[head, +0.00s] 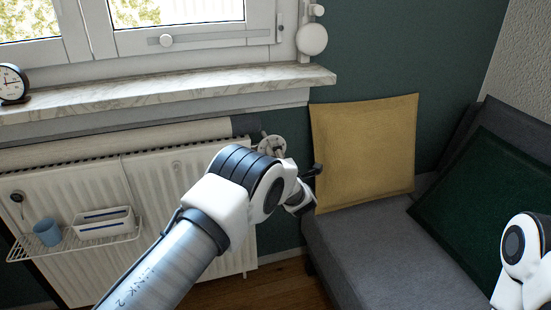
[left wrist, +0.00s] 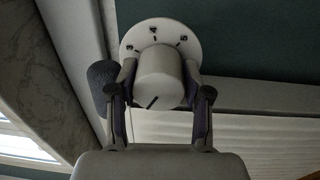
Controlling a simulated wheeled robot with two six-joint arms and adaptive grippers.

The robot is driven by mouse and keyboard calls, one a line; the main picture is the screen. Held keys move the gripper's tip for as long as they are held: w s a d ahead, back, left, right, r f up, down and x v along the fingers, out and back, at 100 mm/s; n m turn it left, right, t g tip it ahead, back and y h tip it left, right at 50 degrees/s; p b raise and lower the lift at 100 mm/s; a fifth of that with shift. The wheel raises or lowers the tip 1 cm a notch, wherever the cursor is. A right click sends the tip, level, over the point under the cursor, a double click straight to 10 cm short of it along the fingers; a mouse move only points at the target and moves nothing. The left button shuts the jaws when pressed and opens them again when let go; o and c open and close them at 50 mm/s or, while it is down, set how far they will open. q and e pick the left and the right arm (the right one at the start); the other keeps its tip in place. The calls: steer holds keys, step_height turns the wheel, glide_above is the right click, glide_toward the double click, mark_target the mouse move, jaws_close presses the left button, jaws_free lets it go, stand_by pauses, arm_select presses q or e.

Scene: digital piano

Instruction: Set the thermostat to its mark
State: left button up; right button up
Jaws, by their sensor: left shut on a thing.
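The thermostat has a pale round dial plate (left wrist: 160,32) with several dark marks along its rim and a white cylindrical knob (left wrist: 160,78) in front of it. A dark pointer line on the knob's face runs toward the lower left in the left wrist view. My left gripper (left wrist: 160,68) is shut on the knob, with one finger on each side. In the head view the dial plate (head: 271,143) shows at the radiator's upper right corner, and my own arm hides most of the knob and fingers. My right gripper is out of view; only part of my right arm shows.
A white radiator (head: 80,200) stands under the marble sill (head: 200,88). A wire rack (head: 75,245) on it holds a blue cup (head: 47,231) and a white box (head: 104,223). A grey sofa (head: 350,240) with a yellow cushion (head: 365,150) is close on the right.

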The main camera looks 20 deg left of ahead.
arm_select(q)
steer(key=n+b, duration=0.1)
steer(key=n, duration=0.2)
steer(key=n+b, duration=0.1)
steer(key=n, duration=0.2)
steer(key=shift+f+n+b, duration=0.2)
steer(key=shift+n+b, duration=0.1)
steer(key=shift+b, duration=0.1)
steer(key=n+b, duration=0.2)
steer(key=n, duration=0.2)
steer(key=shift+n+b, duration=0.65)
steer(key=shift+n, duration=0.25)
steer(key=shift+r, duration=0.1)
steer(key=o, duration=1.2)
steer(key=shift+c, duration=0.2)
steer(key=shift+d, duration=0.1)
